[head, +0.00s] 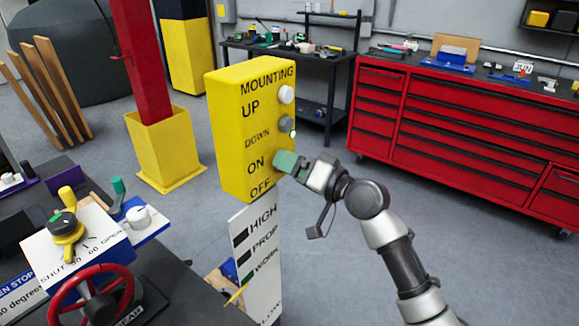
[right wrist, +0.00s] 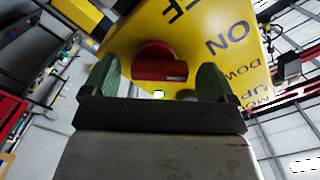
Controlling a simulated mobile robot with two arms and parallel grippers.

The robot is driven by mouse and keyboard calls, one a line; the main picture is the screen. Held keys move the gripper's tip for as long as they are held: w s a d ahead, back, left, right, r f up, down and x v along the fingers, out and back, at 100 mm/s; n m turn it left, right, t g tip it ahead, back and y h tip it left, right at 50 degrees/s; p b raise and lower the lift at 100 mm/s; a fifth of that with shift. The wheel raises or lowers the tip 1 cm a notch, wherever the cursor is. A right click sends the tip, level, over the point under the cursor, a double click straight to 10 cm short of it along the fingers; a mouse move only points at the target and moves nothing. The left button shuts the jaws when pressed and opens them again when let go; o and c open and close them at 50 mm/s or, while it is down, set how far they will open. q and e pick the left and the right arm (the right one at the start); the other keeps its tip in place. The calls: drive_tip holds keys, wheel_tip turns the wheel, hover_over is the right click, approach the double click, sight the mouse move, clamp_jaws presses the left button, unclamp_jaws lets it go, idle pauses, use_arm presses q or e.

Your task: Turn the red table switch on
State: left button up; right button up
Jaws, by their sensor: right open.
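A yellow control box (head: 235,130) stands upright in the middle of the head view, lettered MOUNTING, UP, DOWN, ON and OFF. My right gripper (head: 287,162) is at its right edge, level with the ON and OFF lettering. In the right wrist view the red switch (right wrist: 158,62) shows on the yellow face, between the two green fingers of my right gripper (right wrist: 158,78). The fingers are apart, with a gap on either side of the red switch. I cannot tell whether they touch it. In the head view the gripper hides the switch. My left gripper is not in view.
White and grey round buttons (head: 286,95) sit above my right gripper on the box. A white panel (head: 256,260) is below the box. A red handwheel (head: 92,298) and a yellow-handled valve (head: 65,228) stand at the left. A red tool cabinet (head: 450,125) is behind, across open floor.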

drive_tip(key=b+v, duration=0.2)
drive_tip(key=v, duration=0.7)
drive_tip(key=shift+s+d, duration=0.2)
drive_tip(key=shift+d, duration=0.1)
